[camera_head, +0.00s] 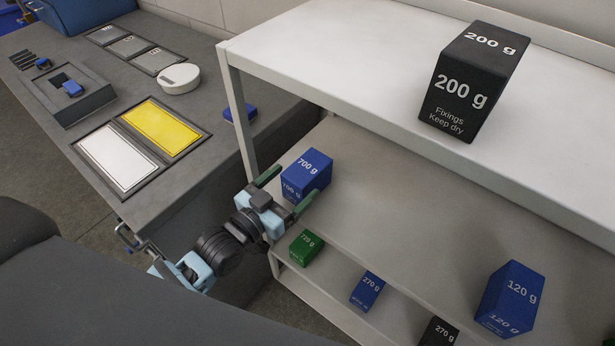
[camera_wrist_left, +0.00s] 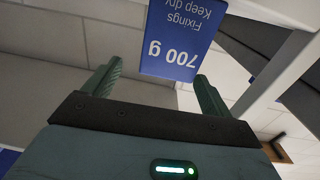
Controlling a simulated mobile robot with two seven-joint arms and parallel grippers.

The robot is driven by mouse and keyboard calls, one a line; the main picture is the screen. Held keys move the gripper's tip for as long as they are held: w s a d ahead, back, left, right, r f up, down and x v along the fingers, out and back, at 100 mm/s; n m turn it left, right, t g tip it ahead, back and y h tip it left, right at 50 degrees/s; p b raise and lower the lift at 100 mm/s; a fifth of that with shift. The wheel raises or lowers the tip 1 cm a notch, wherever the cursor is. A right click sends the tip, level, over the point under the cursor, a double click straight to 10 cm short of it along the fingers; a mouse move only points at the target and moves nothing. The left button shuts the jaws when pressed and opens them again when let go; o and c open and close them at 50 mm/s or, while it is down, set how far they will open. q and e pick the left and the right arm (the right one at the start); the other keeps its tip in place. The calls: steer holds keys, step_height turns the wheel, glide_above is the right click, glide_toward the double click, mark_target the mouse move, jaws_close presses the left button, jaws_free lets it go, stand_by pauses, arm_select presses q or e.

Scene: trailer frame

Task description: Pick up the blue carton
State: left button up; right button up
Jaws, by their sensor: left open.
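A blue carton marked 700 g (camera_head: 308,172) stands on the middle shelf at its left end. My left gripper (camera_head: 287,190) is open in front of it, one finger to each side in the head view. In the left wrist view the blue carton (camera_wrist_left: 178,42) shows upside down beyond the fingertips of the gripper (camera_wrist_left: 158,80), nearer the right finger. I cannot tell whether a finger touches it. Other blue cartons are one marked 120 g (camera_head: 510,298) on the right and one marked 270 g (camera_head: 367,290) lower down. My right gripper is not in view.
A black 200 g carton (camera_head: 474,82) stands on the white top shelf (camera_head: 330,55). A green carton (camera_head: 306,247) and a black one (camera_head: 439,333) are lower down. The shelf post (camera_head: 240,120) is close left of the 700 g carton. The middle shelf (camera_head: 410,220) is bare between its cartons.

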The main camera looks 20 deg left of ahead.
mark_target(303, 170)
arm_select(q)
steer(key=x, duration=0.5)
steer(key=shift+w+a+f, duration=0.1)
steer(key=shift+w+a, duration=0.1)
steer(key=shift+a, duration=0.1)
steer(key=c, duration=1.6)
steer(key=shift+r, duration=0.2)
